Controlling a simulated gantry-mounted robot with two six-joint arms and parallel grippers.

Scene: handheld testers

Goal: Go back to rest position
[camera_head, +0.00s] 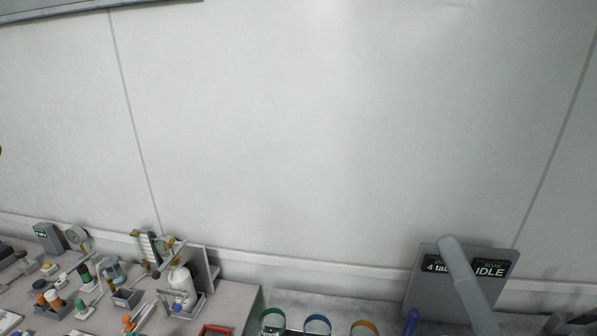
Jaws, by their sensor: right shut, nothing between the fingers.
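My right gripper (562,323) seems to be the dark shape at the bottom right edge, only partly in view. It is shut and empty, apart from the objects on the bench. My left gripper is not in view. A grey panel (424,292) with two small dark displays stands at the lower right; the right one reads IDLE. A light grey rounded bar crosses in front of the panel and hides part of the left display.
Cups with green (272,320), blue (318,323) and orange (364,328) rims line the bottom edge. A blue upright piece (411,322) stands beside them. Several small instruments and a white bottle (181,284) crowd the left bench. The pale wall (330,130) is bare.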

